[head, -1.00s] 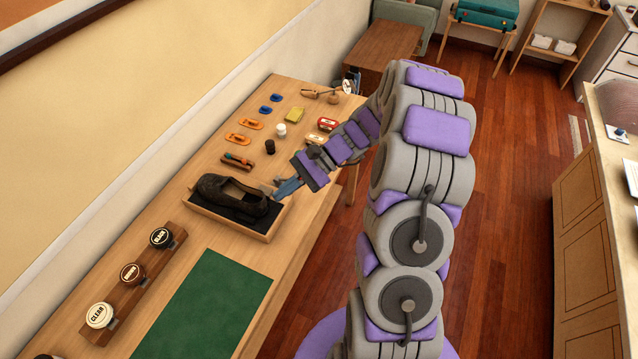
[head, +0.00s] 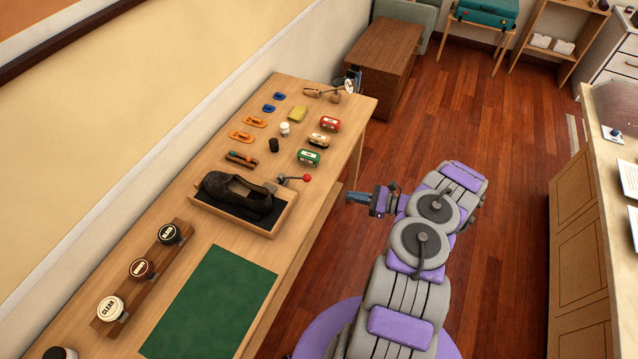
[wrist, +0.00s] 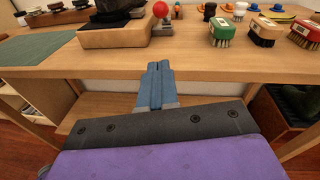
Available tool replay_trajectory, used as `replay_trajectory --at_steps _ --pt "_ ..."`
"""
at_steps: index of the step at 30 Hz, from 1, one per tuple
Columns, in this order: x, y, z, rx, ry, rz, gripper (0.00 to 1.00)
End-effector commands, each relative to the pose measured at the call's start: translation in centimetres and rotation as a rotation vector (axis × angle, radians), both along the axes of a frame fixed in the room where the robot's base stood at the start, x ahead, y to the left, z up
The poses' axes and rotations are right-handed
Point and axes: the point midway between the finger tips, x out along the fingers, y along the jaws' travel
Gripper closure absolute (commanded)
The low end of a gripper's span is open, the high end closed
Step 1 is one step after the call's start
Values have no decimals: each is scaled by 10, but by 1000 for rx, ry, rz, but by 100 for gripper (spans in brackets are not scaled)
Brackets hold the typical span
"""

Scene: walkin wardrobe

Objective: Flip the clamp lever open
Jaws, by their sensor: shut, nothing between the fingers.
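The clamp lever (head: 293,179) is a thin rod with a red ball knob at the right side of the wooden shoe tray (head: 262,228). The red knob also shows in the wrist view (wrist: 161,9), at the top edge. A black shoe (head: 236,192) lies in the tray. My gripper (head: 351,197) is off the table's front edge, to the right of the lever and apart from it. In the wrist view its blue fingers (wrist: 155,84) are together and empty, pointing toward the table edge below the knob.
The wooden table (head: 318,215) holds several brushes, with a green one (head: 309,157) near the lever. A green mat (head: 210,303) and a rack of polish tins (head: 139,268) lie nearer. The floor (head: 480,130) to the right of the table is open.

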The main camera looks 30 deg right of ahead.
Motion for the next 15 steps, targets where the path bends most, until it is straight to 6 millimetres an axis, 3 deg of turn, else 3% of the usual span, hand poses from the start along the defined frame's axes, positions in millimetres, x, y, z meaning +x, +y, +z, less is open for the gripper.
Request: replay_trajectory --at_steps 5,15 --pt "-1 -8 -4 3 1 -11 100" --pt "4 1 -3 3 0 -8 100"
